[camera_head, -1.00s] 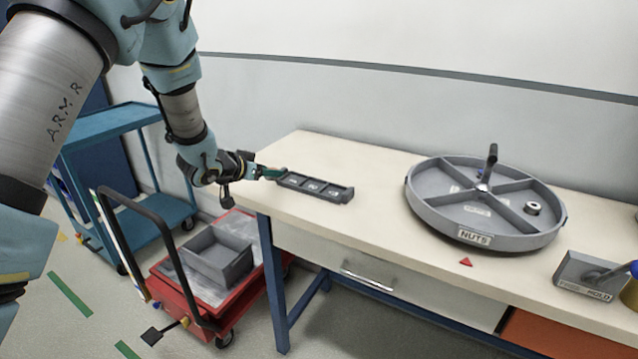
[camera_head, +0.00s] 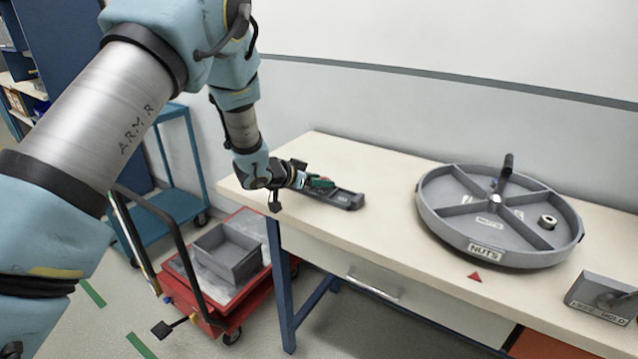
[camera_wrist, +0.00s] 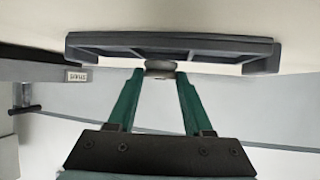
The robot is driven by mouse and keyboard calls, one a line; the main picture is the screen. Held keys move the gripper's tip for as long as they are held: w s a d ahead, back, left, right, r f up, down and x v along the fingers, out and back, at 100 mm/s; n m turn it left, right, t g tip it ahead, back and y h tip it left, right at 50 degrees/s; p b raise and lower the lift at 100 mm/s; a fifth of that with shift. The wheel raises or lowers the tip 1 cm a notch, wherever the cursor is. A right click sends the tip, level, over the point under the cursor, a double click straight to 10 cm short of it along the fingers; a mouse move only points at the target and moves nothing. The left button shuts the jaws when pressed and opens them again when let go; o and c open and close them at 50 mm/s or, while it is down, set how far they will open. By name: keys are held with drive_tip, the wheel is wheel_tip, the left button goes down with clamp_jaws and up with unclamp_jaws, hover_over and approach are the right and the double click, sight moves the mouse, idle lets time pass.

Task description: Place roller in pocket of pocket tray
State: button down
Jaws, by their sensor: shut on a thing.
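The grey pocket tray (camera_head: 345,198) lies on the workbench near its left end. Its row of pockets shows side-on in the wrist view (camera_wrist: 170,44). My gripper (camera_head: 322,184) is over the tray in the head view, its green fingers partly hiding the pockets. In the wrist view my gripper (camera_wrist: 160,74) is shut on a small dark metallic roller (camera_wrist: 160,68) held between the fingertips. The roller is close to the tray's edge near its middle. I cannot tell whether it touches the tray or sits in a pocket.
A round divided tray labelled NUTS (camera_head: 486,250) stands to the right on the workbench (camera_head: 400,165), with a ring-shaped part (camera_head: 547,222) in one section. A grey hold block (camera_head: 603,297) is at far right. A red cart (camera_head: 225,310) with a grey bin stands below left.

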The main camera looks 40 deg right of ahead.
drive_tip(key=shift+f, duration=0.7)
drive_tip(key=shift+f, duration=0.1)
